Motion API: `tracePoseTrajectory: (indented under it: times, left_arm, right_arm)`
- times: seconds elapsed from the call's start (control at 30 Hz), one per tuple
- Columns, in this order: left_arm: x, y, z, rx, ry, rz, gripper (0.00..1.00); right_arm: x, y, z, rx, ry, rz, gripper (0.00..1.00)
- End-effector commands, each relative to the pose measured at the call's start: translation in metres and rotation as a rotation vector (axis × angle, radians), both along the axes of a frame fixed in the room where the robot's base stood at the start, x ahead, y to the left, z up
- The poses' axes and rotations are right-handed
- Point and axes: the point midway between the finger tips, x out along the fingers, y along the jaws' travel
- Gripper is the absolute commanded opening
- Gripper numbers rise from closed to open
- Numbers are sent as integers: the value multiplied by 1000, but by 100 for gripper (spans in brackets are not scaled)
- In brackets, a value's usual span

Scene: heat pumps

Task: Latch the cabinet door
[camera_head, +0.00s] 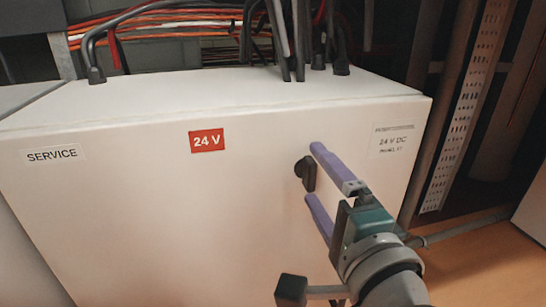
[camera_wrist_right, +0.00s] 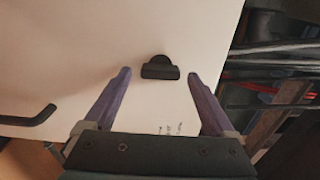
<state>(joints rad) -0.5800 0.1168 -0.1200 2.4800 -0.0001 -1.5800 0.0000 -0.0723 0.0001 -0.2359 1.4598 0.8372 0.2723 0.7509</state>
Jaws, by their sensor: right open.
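The cabinet door (camera_head: 130,190) is a white panel with a red "24 V" label and a "SERVICE" label; it appears closed in the head view. A black latch knob (camera_head: 306,173) sits on its right part. My right gripper (camera_head: 309,172) is open, its two purple fingers above and below the knob in the head view. In the right wrist view the knob (camera_wrist_right: 160,68) lies between and slightly beyond the fingertips (camera_wrist_right: 159,73), with gaps on both sides. I cannot tell whether the fingers reach around it. My left gripper is not in view.
Black cables (camera_head: 290,40) enter the cabinet top, with orange cables (camera_head: 150,18) behind. A perforated metal rail (camera_head: 465,110) stands to the right. A black handle (camera_wrist_right: 30,117) shows at the left in the right wrist view. Orange floor (camera_head: 480,265) is at the lower right.

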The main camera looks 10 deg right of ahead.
Motion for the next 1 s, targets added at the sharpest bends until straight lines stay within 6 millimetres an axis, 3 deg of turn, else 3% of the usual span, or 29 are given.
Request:
tracePoseTrajectory:
  times: [0.3, 0.5, 0.87, 1.0]
  left_arm:
    - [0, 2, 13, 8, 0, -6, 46]
    - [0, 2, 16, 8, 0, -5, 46]
    - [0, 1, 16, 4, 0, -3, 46]
    - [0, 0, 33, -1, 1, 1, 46]
  right_arm:
    - [-61, -2, 1, -2, 4, 1, 90]
    - [-88, -3, 1, -1, 1, 0, 90]
    - [-94, -3, 0, 1, 0, 0, 90]
    - [-93, 4, 19, -38, 13, 40, 90]
